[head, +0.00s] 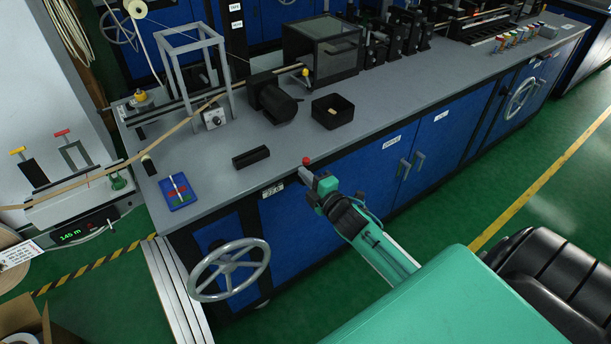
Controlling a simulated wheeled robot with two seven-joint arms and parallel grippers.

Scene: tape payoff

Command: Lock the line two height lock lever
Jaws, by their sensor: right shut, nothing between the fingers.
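A small lever with a round red knob (306,161) stands at the front edge of the blue bench, right of a white label plate (273,190). It looks like the height lock lever, but its shaft is mostly hidden behind my right gripper. My right gripper (307,175) is shut and empty, with its fingertips just below the red knob. I cannot tell whether they touch the lever. A large grey handwheel (229,269) is on the bench front, lower left of the gripper. My left gripper is not in view.
The grey benchtop (215,170) holds a black open bin (332,111), a black block (251,157), a blue tray (178,191) and a black motor-like unit (273,98). Grey door handles (411,163) stick out right of the gripper. The green floor (470,195) in front is clear.

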